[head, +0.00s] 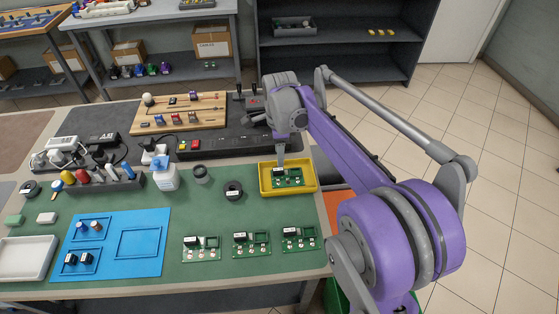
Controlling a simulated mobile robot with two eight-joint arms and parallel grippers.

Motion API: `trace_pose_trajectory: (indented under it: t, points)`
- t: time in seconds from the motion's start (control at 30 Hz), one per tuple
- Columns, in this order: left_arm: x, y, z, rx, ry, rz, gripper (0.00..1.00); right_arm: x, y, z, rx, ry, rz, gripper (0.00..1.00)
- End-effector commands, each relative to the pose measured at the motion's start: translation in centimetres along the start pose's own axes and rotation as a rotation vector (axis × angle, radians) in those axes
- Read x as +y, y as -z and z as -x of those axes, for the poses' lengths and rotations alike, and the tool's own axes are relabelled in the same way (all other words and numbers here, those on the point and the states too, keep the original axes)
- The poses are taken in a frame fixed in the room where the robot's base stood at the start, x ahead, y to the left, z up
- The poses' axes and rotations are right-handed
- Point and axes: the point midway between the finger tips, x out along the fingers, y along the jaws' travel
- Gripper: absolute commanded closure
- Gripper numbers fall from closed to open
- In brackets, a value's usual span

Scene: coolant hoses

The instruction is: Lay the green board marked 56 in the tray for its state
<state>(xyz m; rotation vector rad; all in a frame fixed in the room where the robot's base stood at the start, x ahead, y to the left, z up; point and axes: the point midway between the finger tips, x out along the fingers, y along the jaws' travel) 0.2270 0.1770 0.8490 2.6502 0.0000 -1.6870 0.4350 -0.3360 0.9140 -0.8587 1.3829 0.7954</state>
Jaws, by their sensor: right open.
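Green boards lie on the green work mat: one at the left (201,254), one in the middle (251,248) and one at the right (299,243). Another green board (290,182) lies in the yellow tray (265,189). Each carries a dark block with a small white label, too small to read, so I cannot tell which is 56. My right gripper (281,163) points down just over the board in the yellow tray. It is open; whether it touches the board is unclear. My left gripper is not in view.
A white tray (48,262) and a blue layout mat (138,269) lie at the left. A dark ring (233,190), a dark cup (201,174) and a white bottle (165,178) stand behind the boards. An orange surface (338,203) and a green bin (334,297) are partly hidden by my right arm.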

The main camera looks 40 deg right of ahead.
Motion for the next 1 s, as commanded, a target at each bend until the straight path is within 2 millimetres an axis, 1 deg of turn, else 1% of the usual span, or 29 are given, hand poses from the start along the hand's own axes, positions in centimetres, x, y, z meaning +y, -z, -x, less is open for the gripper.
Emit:
trace_pose_trajectory:
  t: [0.03, 0.1, 0.23, 0.4, 0.5, 0.57, 0.67, 0.73, 0.87, 0.9, 0.97, 1.0]
  points:
    - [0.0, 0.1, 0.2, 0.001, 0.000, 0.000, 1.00, 0.0, 0.0, 1.3, 0.000, 0.000, 0.000, 0.46]
    - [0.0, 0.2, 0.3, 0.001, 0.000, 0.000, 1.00, 0.0, 0.0, 2.7, 0.000, 0.000, 0.000, 0.46]
    - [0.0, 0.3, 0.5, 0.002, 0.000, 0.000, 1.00, 0.0, 0.0, 4.6, 0.000, 0.000, 0.000, 0.46]
    - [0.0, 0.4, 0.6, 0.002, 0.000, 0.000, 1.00, 0.0, 0.0, 5.8, 0.000, 0.000, 0.000, 0.46]
    - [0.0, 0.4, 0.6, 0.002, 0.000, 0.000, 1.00, 0.1, 0.0, 6.0, 0.000, 0.001, 0.007, 0.46]
    - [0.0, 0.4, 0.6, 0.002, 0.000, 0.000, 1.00, 0.6, -0.3, 6.0, -0.002, 0.008, 0.044, 0.46]
    - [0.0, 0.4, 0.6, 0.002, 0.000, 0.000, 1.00, 2.8, -1.2, 5.8, -0.007, 0.038, 0.206, 0.46]
    - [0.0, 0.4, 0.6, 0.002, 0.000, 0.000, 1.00, 5.3, -2.1, 5.4, -0.008, 0.075, 0.398, 0.46]
    - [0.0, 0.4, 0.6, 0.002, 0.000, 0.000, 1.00, 11.4, -3.6, 3.7, 0.010, 0.169, 0.858, 0.46]
    - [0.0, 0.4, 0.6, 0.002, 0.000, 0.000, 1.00, 13.3, -3.9, 3.0, 0.022, 0.199, 1.004, 0.46]
    - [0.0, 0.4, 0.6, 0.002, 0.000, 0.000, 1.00, 16.1, -4.2, 1.7, 0.045, 0.247, 1.217, 0.46]
    - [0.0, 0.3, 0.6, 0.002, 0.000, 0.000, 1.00, 17.8, -4.2, 0.8, 0.063, 0.276, 1.351, 0.46]
